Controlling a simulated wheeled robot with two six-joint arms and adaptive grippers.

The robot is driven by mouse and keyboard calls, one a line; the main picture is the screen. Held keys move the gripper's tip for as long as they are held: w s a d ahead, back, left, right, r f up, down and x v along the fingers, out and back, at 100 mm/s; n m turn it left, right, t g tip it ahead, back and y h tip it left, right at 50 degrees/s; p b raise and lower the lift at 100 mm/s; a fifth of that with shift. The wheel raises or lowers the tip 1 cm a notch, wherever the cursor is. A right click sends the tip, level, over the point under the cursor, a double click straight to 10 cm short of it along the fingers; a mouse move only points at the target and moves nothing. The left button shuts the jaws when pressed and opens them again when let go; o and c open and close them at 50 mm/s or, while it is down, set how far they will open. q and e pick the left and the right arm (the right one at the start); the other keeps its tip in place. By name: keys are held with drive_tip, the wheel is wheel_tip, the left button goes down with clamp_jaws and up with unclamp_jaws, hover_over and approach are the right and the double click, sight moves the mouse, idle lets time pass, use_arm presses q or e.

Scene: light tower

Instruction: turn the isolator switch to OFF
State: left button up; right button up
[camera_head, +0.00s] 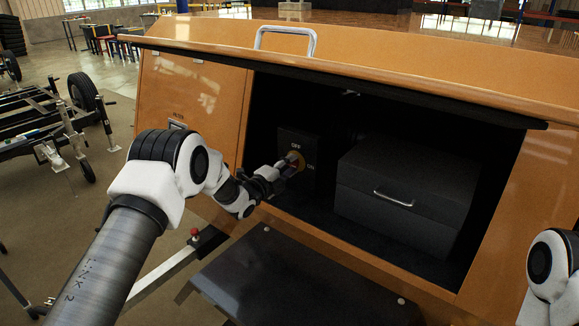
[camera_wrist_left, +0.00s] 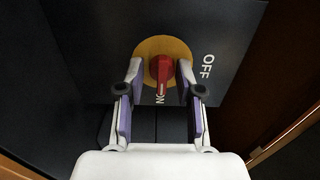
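The isolator switch is a red handle (camera_wrist_left: 161,75) on a round yellow plate (camera_wrist_left: 152,48), mounted on a dark box (camera_head: 291,146) inside the orange cabinet. "OFF" is printed above the switch and "ON" to its right in the head view. In the left wrist view the handle points toward ON. My left gripper (camera_head: 282,167) is at the switch. In the left wrist view its fingers (camera_wrist_left: 160,78) stand open on either side of the handle, with a small gap on each side. My right gripper is not in view; only part of my right arm shows.
The orange cabinet (camera_head: 195,95) surrounds the opening, with a raised lid edge above. A dark case (camera_head: 409,190) with a silver handle sits right of the switch box. A dark panel (camera_head: 300,285) lies below the opening. A trailer frame (camera_head: 45,130) stands at the left.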

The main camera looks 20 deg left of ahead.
use_arm(q)
drive_tip(key=shift+s+r, duration=0.1)
drive_tip(key=shift+s, duration=0.05)
drive_tip(key=shift+c, duration=0.7)
clamp_jaws()
drive_tip(key=shift+n, duration=0.4)
drive_tip(key=n+b, duration=0.1)
drive_tip(key=n, duration=0.1)
drive_tip(key=shift+n, duration=0.3)
drive_tip(key=n+b, duration=0.1)
drive_tip(key=n, duration=0.2)
drive_tip(key=shift+n, duration=0.3)
drive_tip(key=n, duration=1.1)
drive_tip(key=shift+r, duration=0.1)
